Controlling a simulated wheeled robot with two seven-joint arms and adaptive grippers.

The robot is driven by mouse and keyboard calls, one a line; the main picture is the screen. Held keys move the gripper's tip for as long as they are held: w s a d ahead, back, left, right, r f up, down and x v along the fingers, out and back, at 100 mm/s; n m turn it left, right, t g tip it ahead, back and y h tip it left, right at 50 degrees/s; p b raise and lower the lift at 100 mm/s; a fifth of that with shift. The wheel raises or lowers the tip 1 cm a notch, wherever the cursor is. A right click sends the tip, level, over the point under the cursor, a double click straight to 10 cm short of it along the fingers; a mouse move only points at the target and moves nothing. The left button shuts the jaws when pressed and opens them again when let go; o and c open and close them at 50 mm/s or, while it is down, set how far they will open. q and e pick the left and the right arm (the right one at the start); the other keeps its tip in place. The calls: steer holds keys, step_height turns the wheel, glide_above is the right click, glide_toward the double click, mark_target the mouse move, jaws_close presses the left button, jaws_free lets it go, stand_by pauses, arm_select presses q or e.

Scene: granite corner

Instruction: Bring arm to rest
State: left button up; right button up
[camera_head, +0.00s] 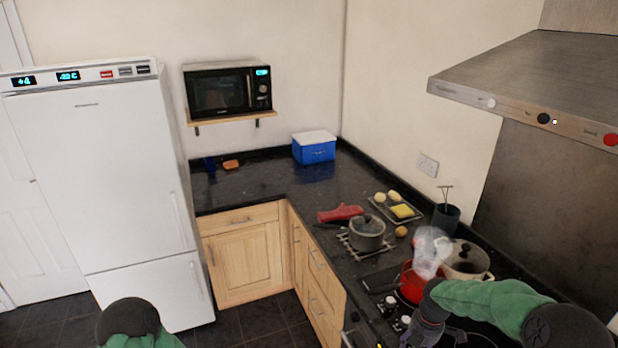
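My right arm comes in from the lower right in a green sleeve. Its dark gripper (424,326) is low over the cooktop, beside the red pot (411,287) and close to the stove's front knobs. Its fingers are too small and dark to tell whether they are open or shut, and I cannot see anything held. Of my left arm, only a dark joint and some green sleeve show at the bottom left; the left gripper is out of view. Steam or smoke rises over the red pot, partly hiding what is behind it.
A cream lidded pot (467,262) stands behind the red pot. On the black counter are a lidded grey pot (366,235) on a rack, a red mitt (340,214), a food tray (380,208), a dark utensil holder (446,217) and a blue box (314,152). The hood (530,90) overhangs the right.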

steer(key=s+a+f+m+y+b, duration=0.1)
steer(key=s+a+f+m+b, duration=0.15)
steer(key=a+f, duration=0.35)
steer(key=s+a+f+m+y+b, duration=0.15)
steer(key=s+a+f+m, duration=0.25)
steer(key=f, duration=0.4)
steer(key=s+a+f+m+b, duration=0.3)
steer(key=s+a+f+m, duration=0.2)
steer(key=s+f+m, duration=0.2)
steer(key=s+a+f+m+b, duration=0.4)
steer(key=s+f+m, duration=0.4)
steer(key=s+m, duration=0.2)
steer(key=shift+s+a+f+y, duration=0.25)
steer(key=shift+s+a+y, duration=0.2)
steer(key=shift+a, duration=0.1)
